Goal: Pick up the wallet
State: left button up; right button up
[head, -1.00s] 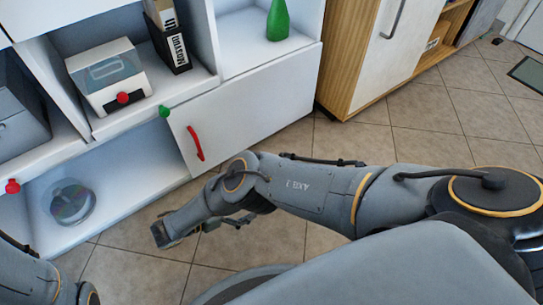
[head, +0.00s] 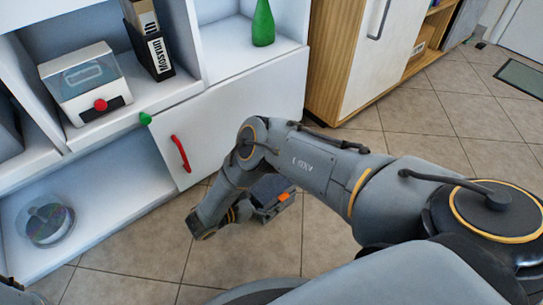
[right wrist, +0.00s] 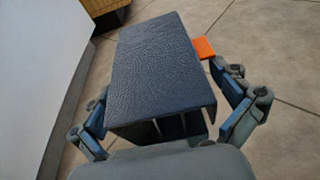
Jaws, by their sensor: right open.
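The wallet (right wrist: 165,65) is a dark blue, grained leather block in the right wrist view, with an orange piece (right wrist: 204,48) at its right side. My right gripper (right wrist: 166,92) is open, with one finger on each side of the wallet's near part. Whether the fingers touch it cannot be told. In the head view the wallet (head: 268,187) shows as a dark block with an orange spot, partly behind my right arm. Whether it rests on the floor is unclear. My left gripper is out of view; only a bit of that arm shows at the lower left.
White shelves (head: 100,185) stand at the left, with a lidded box (head: 85,85), a black binder (head: 158,55), a green bottle (head: 263,24) and a disc spindle (head: 48,222). A wooden cabinet (head: 325,60) stands behind. The tiled floor (head: 440,135) is clear at the right.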

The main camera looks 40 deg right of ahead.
jog(key=shift+d, duration=0.2)
jog(key=c, duration=1.5)
